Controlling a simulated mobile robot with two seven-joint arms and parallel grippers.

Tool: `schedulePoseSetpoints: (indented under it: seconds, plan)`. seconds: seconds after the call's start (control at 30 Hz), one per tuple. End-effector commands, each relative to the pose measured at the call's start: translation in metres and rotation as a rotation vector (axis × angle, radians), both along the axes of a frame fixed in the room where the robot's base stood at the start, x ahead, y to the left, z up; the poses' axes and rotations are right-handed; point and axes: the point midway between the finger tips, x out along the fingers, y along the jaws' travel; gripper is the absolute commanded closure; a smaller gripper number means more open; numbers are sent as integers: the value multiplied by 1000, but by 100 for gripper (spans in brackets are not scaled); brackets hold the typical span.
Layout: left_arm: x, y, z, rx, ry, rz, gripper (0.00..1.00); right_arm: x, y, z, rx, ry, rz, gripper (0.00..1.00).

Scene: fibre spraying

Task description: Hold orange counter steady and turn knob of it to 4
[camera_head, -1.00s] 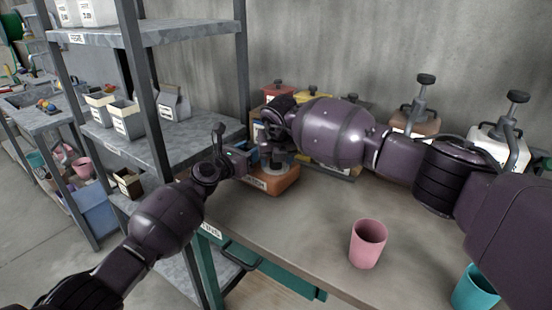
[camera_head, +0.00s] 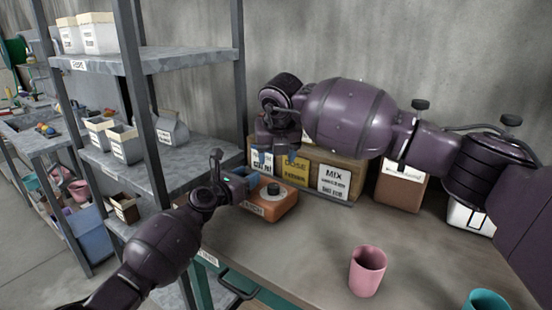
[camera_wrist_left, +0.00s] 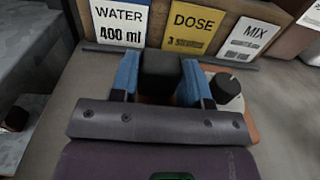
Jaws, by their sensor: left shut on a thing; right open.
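The orange counter (camera_head: 276,209) sits on the table near the shelf, with a dark round knob (camera_head: 273,188) on top. In the left wrist view the knob (camera_wrist_left: 226,88) stands on a pale dial, right of the fingers; its setting cannot be read. My left gripper (camera_head: 240,184) is shut on a black block of the counter, between its blue fingers in the left wrist view (camera_wrist_left: 160,75).
Behind the counter stand a WATER 400 ml card (camera_wrist_left: 121,23), a yellow DOSE card (camera_wrist_left: 193,28) and a MIX card (camera_head: 334,182). A pink cup (camera_head: 367,272) and a teal cup (camera_head: 486,301) stand at front right. A metal shelf (camera_head: 165,60) rises at left. The table middle is clear.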

Motion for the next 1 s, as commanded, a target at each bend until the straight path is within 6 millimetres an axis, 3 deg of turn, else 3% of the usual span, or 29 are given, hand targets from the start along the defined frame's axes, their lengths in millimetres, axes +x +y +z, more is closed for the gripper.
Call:
schedulePoseSetpoints:
  seconds: [0.23, 0.27, 0.43, 0.77, 1.0]
  plan:
    - [0, 0, 0, 0, 0, 1, 100, 0, 0, 0, 0, 0, 0, 39]
    - [0, 0, 0, 0, 0, 1, 56, 0, 0, 0, 0, 0, 0, 39]
    - [0, 0, 0, 0, 0, 0, 30, 0, 0, 0, 0, 0, 0, 39]
    - [-1, 1, 0, 1, -1, 0, 28, 0, 0, 0, 0, 0, 0, 39]
    - [-14, 13, -1, 4, -2, 1, 28, 0, 0, 0, 0, 0, 0, 39]
